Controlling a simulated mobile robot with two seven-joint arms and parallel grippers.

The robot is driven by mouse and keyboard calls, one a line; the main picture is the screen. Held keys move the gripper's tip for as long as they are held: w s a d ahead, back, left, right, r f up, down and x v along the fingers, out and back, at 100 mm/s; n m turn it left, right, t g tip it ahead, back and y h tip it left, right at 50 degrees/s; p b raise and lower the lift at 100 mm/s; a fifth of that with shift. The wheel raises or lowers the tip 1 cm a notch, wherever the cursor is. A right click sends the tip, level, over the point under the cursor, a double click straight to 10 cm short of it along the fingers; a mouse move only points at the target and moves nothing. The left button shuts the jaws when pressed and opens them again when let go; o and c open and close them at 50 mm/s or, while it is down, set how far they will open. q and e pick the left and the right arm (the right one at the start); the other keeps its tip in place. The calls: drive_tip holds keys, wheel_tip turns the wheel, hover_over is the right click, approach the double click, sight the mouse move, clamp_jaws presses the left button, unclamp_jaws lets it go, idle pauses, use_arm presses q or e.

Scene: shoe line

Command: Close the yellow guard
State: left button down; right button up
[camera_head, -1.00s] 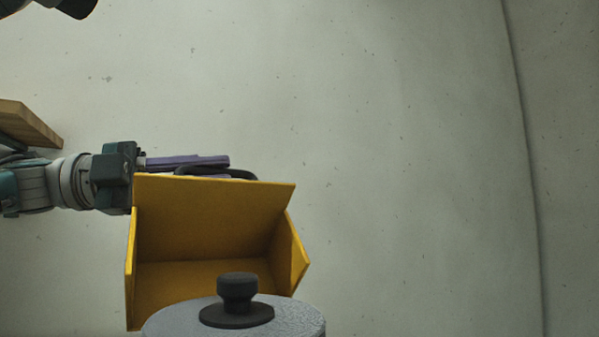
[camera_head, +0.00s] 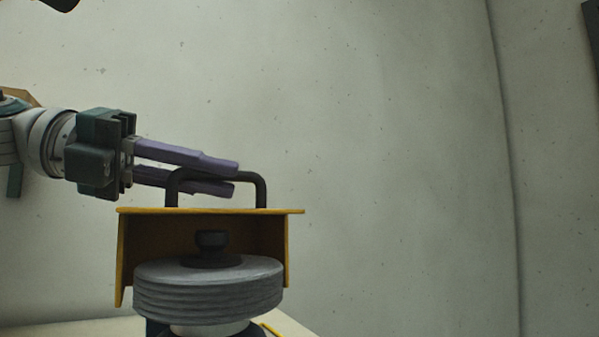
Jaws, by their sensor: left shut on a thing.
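The yellow guard (camera_head: 155,236) is in the middle left of the head view, an angular cover with its open side facing me. Its top shows nearly edge-on. It stands behind and around a grey ribbed wheel (camera_head: 208,295) with a black knob (camera_head: 212,241) on top. A dark bar handle (camera_head: 262,190) rises from the guard's top. My left gripper (camera_head: 235,178) comes in from the left. The guard's far side is hidden.
A pale table surface (camera_head: 295,328) shows at the bottom below the wheel, with a small yellow piece (camera_head: 270,329) on it. A brown wooden edge (camera_head: 22,97) is behind my left arm. The space right of the guard is clear.

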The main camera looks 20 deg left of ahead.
use_arm(q)
drive_tip(key=shift+s+d+f, duration=0.2)
drive_tip(key=shift+s+d, duration=0.05)
drive_tip(key=shift+m, duration=0.3)
drive_tip(key=c, duration=1.2)
unclamp_jaws()
drive_tip(key=shift+f, duration=0.1)
drive_tip(key=shift+o, duration=0.2)
drive_tip(key=b+v, duration=0.4)
drive_tip(key=v, duration=0.6)
